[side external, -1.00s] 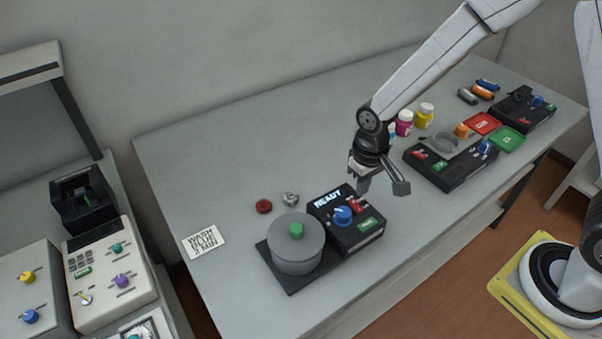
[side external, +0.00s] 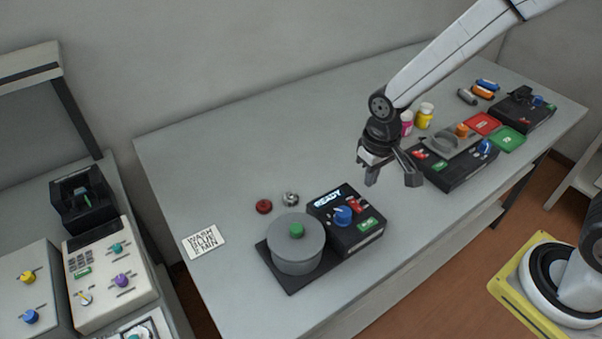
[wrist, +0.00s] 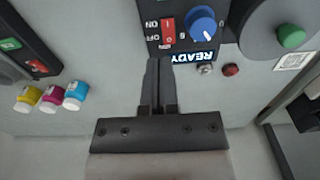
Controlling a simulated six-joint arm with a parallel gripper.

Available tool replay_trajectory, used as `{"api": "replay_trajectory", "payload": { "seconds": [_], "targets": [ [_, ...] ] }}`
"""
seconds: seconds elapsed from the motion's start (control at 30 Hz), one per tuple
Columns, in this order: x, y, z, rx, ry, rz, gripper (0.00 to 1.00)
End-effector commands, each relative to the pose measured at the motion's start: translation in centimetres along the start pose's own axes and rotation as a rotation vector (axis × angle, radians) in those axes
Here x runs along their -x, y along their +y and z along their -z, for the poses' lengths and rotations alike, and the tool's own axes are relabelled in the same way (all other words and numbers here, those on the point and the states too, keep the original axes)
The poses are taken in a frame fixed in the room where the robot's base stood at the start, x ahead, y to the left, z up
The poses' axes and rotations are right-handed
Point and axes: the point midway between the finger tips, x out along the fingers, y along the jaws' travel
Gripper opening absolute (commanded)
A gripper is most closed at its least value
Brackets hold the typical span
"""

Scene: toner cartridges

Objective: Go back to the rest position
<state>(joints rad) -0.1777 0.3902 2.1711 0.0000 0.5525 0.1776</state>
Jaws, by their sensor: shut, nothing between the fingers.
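My gripper (side external: 391,177) hangs above the table, to the right of and above the black control box (side external: 350,232) with the lit READY display. In the wrist view my gripper (wrist: 159,66) points toward that display, with its two fingers together and nothing between them. The control box (wrist: 180,47) shows a blue knob and a red switch there. A grey round pot (side external: 296,252) with a green knob stands on a dark base beside the box. My gripper touches nothing that I can see.
A second black device (side external: 452,176) stands to the right of my gripper. Pink (wrist: 49,98), yellow (wrist: 28,98) and blue (wrist: 75,94) bottles stand behind it. A red cap (side external: 264,206) and a small metal part (side external: 290,198) lie near the pot. The table's left back is clear.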

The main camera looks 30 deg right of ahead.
Motion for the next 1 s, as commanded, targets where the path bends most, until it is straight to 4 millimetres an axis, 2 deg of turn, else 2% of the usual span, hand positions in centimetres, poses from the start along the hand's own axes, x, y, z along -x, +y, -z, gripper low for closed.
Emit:
{"api": "replay_trajectory", "payload": {
  "seconds": [0.3, 0.6, 1.0],
  "targets": [
    [2.8, 3.8, -3.6, -0.005, 0.108, 0.007, 0.0],
    [4.1, 6.1, -7.0, -0.001, 0.192, -0.002, 0.0],
    [4.2, 6.4, -7.6, 0.001, 0.205, -0.005, 0.0]
  ]
}}
